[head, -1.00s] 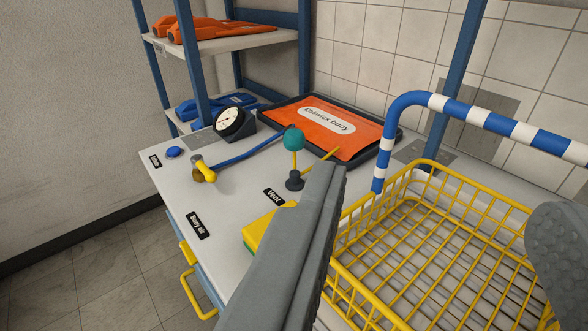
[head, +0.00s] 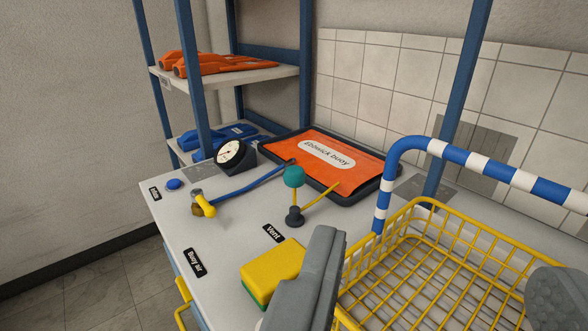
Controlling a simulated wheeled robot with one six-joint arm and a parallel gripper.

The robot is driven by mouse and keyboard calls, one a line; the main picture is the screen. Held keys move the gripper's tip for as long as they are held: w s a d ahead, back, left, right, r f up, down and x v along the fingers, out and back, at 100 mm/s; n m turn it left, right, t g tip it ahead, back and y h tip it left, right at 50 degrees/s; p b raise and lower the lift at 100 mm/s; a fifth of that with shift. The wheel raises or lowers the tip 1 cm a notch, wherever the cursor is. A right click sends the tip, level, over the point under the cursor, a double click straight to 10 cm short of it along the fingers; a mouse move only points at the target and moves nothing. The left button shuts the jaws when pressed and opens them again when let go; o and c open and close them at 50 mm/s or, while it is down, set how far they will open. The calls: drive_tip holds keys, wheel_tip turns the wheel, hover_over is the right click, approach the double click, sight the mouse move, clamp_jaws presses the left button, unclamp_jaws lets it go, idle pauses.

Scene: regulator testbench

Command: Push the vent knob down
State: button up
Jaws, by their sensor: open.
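The vent knob (head: 293,177) is a teal ball on a thin yellow stem that rises from a dark round base (head: 295,216) on the bench. It stands upright behind the "Vent" label (head: 273,233). My gripper (head: 435,290) shows as two grey fingers spread wide, one at the lower middle and one at the right edge. It is open with nothing between the fingers. The fingers are nearer the camera than the knob and apart from it; the knob is up and left of the left finger.
A yellow wire basket (head: 433,205) fills the lower right, beside a blue-and-white striped rail (head: 460,153). A yellow-green sponge (head: 270,272) lies by my left finger. Behind are a gauge (head: 230,155), a yellow valve handle (head: 204,203) and an orange buoy panel (head: 361,165).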

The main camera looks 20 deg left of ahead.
drive_tip(key=w+a+r+n+g, duration=0.1)
drive_tip(key=w+a+n+g, duration=0.15)
drive_tip(key=w, duration=0.25)
drive_tip(key=w+a+r+n+g+y, duration=0.1)
drive_tip(key=w+n+g, duration=0.1)
drive_tip(key=w+n, duration=0.15)
drive_tip(key=w+a+r+n+g, duration=0.1)
drive_tip(key=w+a+n+g, duration=0.1)
drive_tip(key=w, duration=0.4)
drive_tip(key=n+g+h, duration=0.1)
drive_tip(key=n+g, duration=0.7)
approach(294, 168)
drive_tip(key=x, duration=1)
